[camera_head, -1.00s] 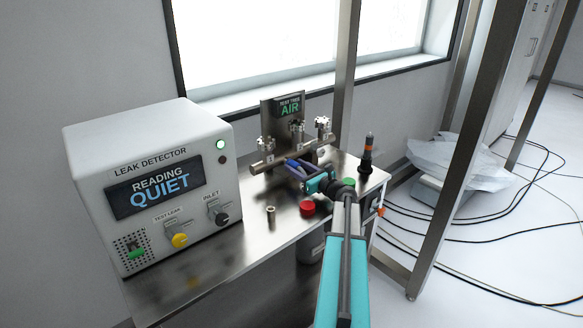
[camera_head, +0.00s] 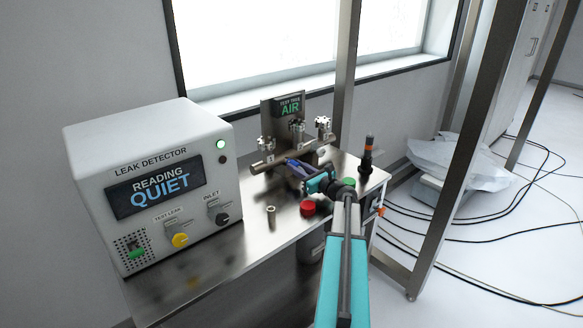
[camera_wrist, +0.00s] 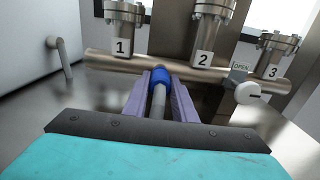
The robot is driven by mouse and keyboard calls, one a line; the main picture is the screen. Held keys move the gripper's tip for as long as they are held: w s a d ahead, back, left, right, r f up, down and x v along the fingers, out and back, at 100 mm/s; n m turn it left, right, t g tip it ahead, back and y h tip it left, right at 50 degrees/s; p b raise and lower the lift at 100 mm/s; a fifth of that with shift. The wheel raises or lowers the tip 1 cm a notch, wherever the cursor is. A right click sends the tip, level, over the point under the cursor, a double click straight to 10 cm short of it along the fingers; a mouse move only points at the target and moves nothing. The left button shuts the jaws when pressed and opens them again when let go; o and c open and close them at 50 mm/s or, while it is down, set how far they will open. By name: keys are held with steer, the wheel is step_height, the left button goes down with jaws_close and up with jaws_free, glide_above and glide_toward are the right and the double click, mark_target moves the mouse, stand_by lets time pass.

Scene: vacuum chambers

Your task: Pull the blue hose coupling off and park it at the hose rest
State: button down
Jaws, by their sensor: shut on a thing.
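The blue hose coupling (camera_wrist: 161,76) sits between the purple fingers of my gripper (camera_wrist: 160,85), with a grey hose or stem running back from it. My gripper is shut on it. The coupling is in front of the horizontal manifold pipe (camera_wrist: 110,61), between valves 1 and 2; I cannot tell whether it still touches a port there. In the head view, my gripper (camera_head: 295,166) reaches to the front of the pipe and mostly hides the coupling. A short upright metal post (camera_head: 271,212) stands on the bench to the left; I cannot tell whether it is the hose rest.
The leak detector (camera_head: 150,185) reads QUIET at the left. The test tree panel (camera_head: 290,106) reads AIR behind the valves. A red button (camera_head: 308,208) and a dark tool with an orange band (camera_head: 367,150) are near my arm. A white knob (camera_wrist: 247,92) is right of the fingers.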

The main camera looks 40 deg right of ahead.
steer(key=shift+s, duration=0.2)
steer(key=shift+s, duration=0.55)
steer(key=shift+s+a, duration=0.2)
steer(key=shift+s, duration=2.05)
stand_by(0.7)
steer(key=shift+a+r+p, duration=0.2)
steer(key=shift+r+p, duration=0.05)
steer(key=shift+p, duration=0.6)
steer(key=shift+s+a+r+g+p, duration=0.1)
steer(key=shift+a+r+g+p, duration=0.2)
steer(key=shift+p, duration=0.65)
steer(key=a+g+p, duration=0.1)
steer(key=p, duration=0.2)
steer(key=shift+s+a+r+p, duration=0.1)
steer(key=shift+p, duration=0.2)
steer(key=shift+a+r+g+p, duration=0.15)
steer(key=shift+a+g+p, duration=0.15)
steer(key=shift+p, duration=0.6)
steer(key=shift+s+a+r+g+p, duration=0.15)
steer(key=shift+a+g+p, duration=0.15)
steer(key=shift+p, duration=0.6)
